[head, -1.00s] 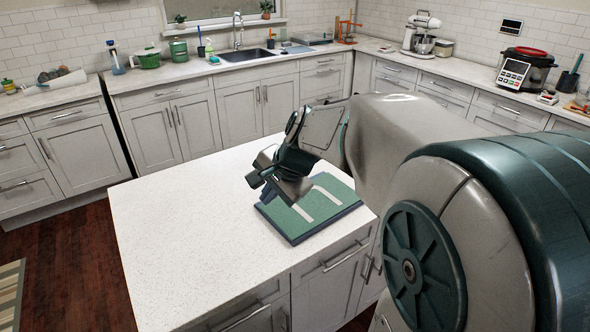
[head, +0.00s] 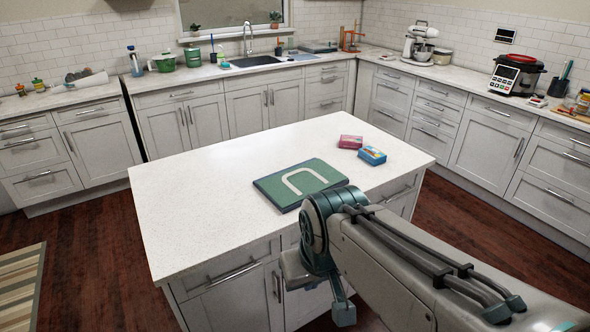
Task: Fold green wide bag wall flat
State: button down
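The green wide bag (head: 299,185) lies flat on the white island top, near its front right edge. Its upper face is green with a pale U-shaped handle, and a blue edge shows along its left and front sides. No wall stands up from it. My gripper (head: 320,292) is low in front of the island, below and apart from the bag.
A pink box (head: 351,141) and a blue box (head: 372,155) lie on the island top (head: 200,210) behind and right of the bag. The left part of the top is clear. Counters with appliances line the walls.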

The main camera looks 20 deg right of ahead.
aim_at(286, 188)
jog(key=z, duration=0.65)
jog(key=i, duration=1.2)
jog(key=u, duration=0.5)
